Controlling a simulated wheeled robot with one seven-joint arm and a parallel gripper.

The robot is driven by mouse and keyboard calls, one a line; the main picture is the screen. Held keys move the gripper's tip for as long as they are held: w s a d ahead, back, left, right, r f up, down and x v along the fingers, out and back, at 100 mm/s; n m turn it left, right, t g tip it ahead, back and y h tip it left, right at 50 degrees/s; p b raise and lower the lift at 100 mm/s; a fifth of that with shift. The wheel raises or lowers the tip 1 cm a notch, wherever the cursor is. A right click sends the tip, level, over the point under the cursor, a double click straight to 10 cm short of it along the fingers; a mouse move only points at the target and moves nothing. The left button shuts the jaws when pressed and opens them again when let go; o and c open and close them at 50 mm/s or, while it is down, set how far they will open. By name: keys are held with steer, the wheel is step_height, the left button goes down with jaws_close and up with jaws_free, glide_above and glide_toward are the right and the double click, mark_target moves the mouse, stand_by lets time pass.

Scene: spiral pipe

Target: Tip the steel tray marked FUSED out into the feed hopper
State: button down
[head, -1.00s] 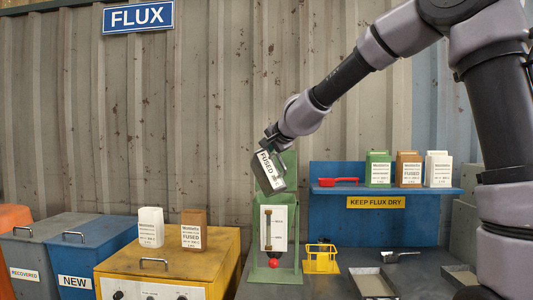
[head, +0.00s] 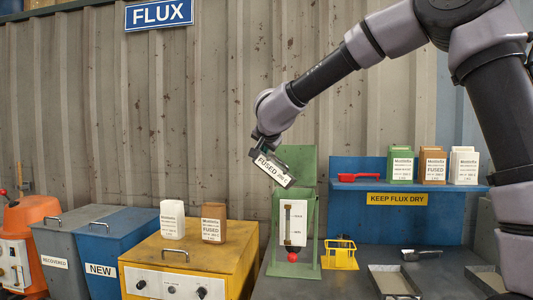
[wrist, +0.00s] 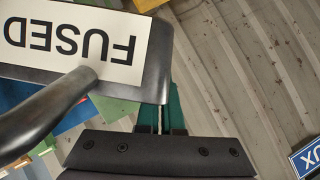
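The steel tray marked FUSED (head: 270,169) is tilted, its labelled side facing the head camera and its right end lower. It hangs at the upper left of the green feed hopper (head: 309,167), overlapping its edge in the picture. My gripper (head: 264,146) is shut on the tray at its upper edge. In the wrist view the tray (wrist: 150,60) shows its upside-down label and a dark curved handle, with my gripper (wrist: 160,120) at its rim. The tray's inside and the hopper's mouth are hidden. The hopper has a white gauge panel and a red knob.
A yellow cabinet (head: 185,265) bearing a white and a brown container stands left of the hopper. A small yellow stand (head: 340,254) is just right of it. Shallow trays (head: 394,281) and a scoop (head: 421,254) lie on the bench. A blue shelf (head: 408,187) holds cartons and a red scoop.

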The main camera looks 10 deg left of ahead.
steer(key=shift+a+f, duration=0.1)
steer(key=s+a+f+n+t+h, duration=0.1)
steer(key=a+f+n+h, duration=0.2)
steer(key=f, duration=0.3)
steer(key=shift+a+f+n+t, duration=0.15)
steer(key=shift+f+n+t, duration=0.15)
steer(key=shift+f, duration=0.05)
steer(key=shift+s, duration=0.1)
steer(key=shift+s+a+r+n+t+h, duration=0.2)
steer(key=shift+a+r+n+h, duration=0.1)
steer(key=shift+a+r, duration=0.2)
steer(key=shift+s+a+r+n+t+h, duration=0.15)
steer(key=shift+a+r+n+h, duration=0.15)
steer(key=shift+a+r, duration=0.15)
